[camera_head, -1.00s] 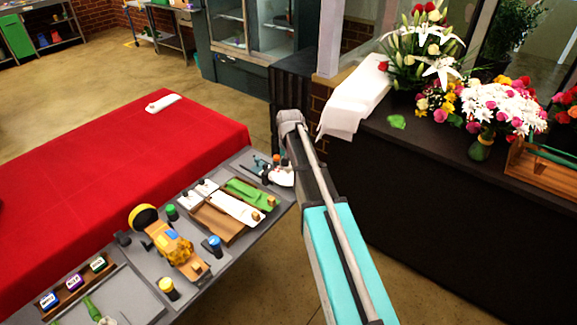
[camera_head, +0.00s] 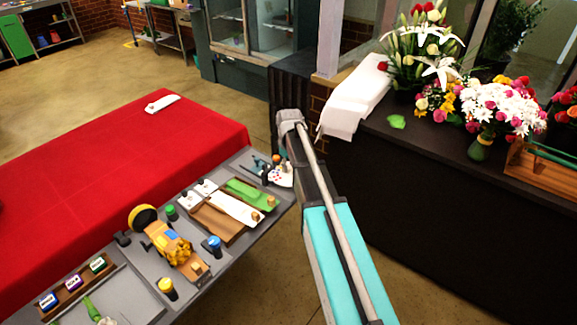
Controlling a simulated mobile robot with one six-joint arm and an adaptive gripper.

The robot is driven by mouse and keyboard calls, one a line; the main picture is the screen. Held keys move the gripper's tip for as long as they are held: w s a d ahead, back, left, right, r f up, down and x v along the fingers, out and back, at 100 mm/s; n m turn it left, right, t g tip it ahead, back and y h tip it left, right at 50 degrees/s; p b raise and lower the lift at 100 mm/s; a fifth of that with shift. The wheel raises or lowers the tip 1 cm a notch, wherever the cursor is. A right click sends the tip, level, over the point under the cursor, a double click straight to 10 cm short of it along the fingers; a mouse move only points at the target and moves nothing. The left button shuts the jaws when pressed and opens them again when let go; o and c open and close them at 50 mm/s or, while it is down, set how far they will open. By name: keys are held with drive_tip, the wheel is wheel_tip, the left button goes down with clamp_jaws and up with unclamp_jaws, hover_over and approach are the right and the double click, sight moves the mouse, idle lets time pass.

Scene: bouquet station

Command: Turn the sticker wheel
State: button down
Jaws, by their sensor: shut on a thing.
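The sticker wheel (camera_head: 282,178) is a small white disc with coloured spots at the far right end of the grey bench. An orange ball-shaped part (camera_head: 277,158) shows at its back edge. My arm reaches from the bottom of the view past the right side of the bench and partly covers the wheel. My gripper (camera_head: 270,168) is small and dark at the wheel's left side, shut on it. The fingers are mostly hidden, so their exact hold on the wheel cannot be seen.
On the grey bench, wooden trays (camera_head: 226,228) hold green and white wraps, near an orange-yellow device (camera_head: 172,245) and several capped pots. A red cloth-covered table (camera_head: 110,180) adjoins the bench. A dark counter (camera_head: 430,170) with flowers stands to the right of my arm.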

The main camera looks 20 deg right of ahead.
drive_tip(key=n, duration=0.4)
drive_tip(key=shift+w, duration=0.15)
idle(0.4)
drive_tip(key=c, duration=0.6)
unclamp_jaws()
drive_tip(key=shift+m, duration=0.3)
